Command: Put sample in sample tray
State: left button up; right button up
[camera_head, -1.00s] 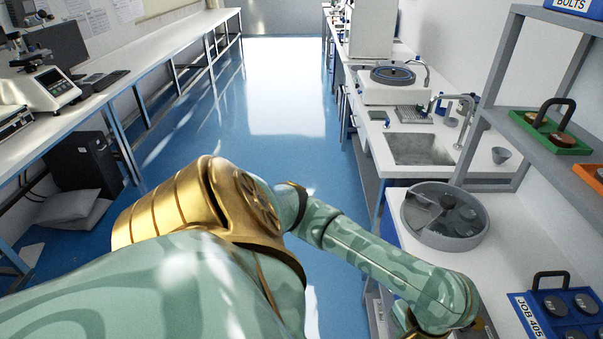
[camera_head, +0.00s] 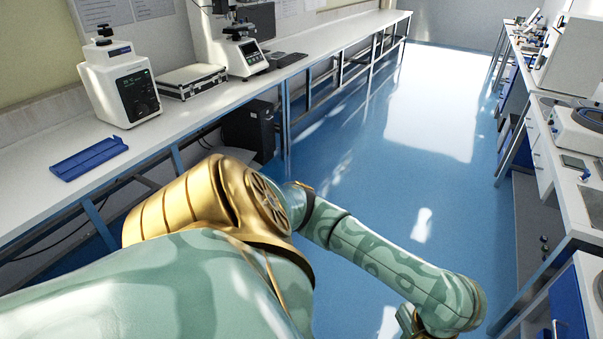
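No sample shows clearly in the head view now. A long, low blue tray-like holder (camera_head: 88,158) lies on the left bench near its front edge. It looks empty, and I cannot tell whether it is the sample tray. My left arm, green with gold bands, crosses the lower part of the view. It bends down at the lower right, where a small gold part shows at the bottom edge. Its fingers are out of the picture, so anything held is hidden. My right arm and gripper are not in view.
The left bench (camera_head: 220,105) carries a white tester (camera_head: 120,85), a silver case (camera_head: 188,80) and another tester (camera_head: 241,52). A black computer case (camera_head: 250,130) stands underneath. The blue floor (camera_head: 420,130) between the benches is clear. The right bench (camera_head: 580,210) holds a round-topped machine (camera_head: 580,130).

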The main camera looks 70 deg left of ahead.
aim_at(85, 156)
jog(key=u, duration=2.6)
jog(key=i+j+u, duration=0.2)
jog(key=i+j, duration=0.15)
jog(key=i+j+u, duration=0.15)
jog(key=i, duration=0.3)
jog(key=i+j+u, duration=0.35)
jog(key=i, duration=0.5)
jog(key=i+j, duration=0.2)
jog(key=i, duration=0.3)
jog(key=i+j, duration=0.2)
jog(key=i, duration=0.3)
jog(key=i+j, duration=0.25)
jog(key=i, duration=0.25)
